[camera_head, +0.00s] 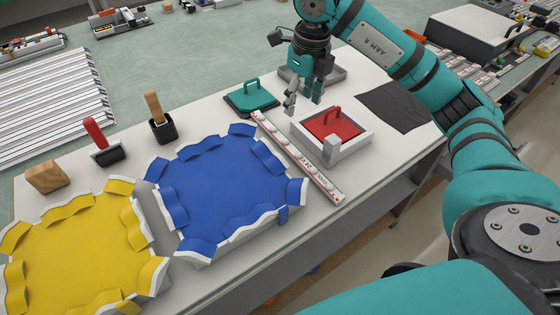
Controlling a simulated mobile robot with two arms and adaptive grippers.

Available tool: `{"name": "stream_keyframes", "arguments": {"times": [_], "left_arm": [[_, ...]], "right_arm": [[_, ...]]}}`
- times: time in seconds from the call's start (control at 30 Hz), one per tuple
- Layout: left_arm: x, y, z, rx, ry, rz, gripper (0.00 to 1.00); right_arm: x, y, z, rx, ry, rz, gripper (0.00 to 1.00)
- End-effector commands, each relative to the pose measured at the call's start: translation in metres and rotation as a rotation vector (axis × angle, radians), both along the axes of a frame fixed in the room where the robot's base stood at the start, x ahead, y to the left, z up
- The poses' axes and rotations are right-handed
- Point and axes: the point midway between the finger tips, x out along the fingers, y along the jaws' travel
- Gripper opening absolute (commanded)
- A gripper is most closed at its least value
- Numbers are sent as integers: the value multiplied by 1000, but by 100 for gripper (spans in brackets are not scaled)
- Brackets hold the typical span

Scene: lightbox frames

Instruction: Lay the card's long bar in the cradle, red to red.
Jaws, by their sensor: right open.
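A long white strip (297,158) with dark print and red edging lies flat on the white table between the blue tray and a white box. A red plate with a handle (334,123) sits in the open white box (356,143). I cannot tell for sure which thing is the cradle or the card. My right gripper (304,99) is open and empty, fingers pointing down, above the table behind the white box, to the right of a teal plate with a handle (251,100). It partly hides a grey tray (334,74). My left gripper is not in view.
A blue tray (222,185) and a yellow tray (80,245) with wavy rims fill the table's left and front. A red-handled block (108,152), a wooden-handled block (162,129) and a brown lump (47,177) stand behind them. A dark cloth (395,106) lies at right.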

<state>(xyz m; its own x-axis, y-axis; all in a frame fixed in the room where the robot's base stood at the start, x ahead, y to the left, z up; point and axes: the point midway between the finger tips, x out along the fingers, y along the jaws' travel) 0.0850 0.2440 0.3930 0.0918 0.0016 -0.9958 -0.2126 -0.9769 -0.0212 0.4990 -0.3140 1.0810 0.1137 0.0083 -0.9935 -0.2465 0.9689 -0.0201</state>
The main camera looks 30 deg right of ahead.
Motion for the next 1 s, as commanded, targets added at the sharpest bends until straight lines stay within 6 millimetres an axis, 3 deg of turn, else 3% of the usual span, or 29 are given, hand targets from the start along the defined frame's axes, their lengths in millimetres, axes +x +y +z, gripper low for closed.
{"name": "stream_keyframes", "arguments": {"times": [0.1, 0.23, 0.47, 0.7, 1.0], "left_arm": [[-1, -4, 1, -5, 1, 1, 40], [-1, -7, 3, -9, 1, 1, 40], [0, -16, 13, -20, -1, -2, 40], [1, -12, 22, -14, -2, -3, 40], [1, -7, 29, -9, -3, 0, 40]], "right_arm": [[1, -9, 3, 13, -6, -136, 56], [2, -10, -7, 18, -4, -177, 56], [7, -9, -54, 17, 0, -173, 56], [13, -9, -100, 18, -3, -172, 56], [18, -8, -123, 18, -5, -172, 56]]}}
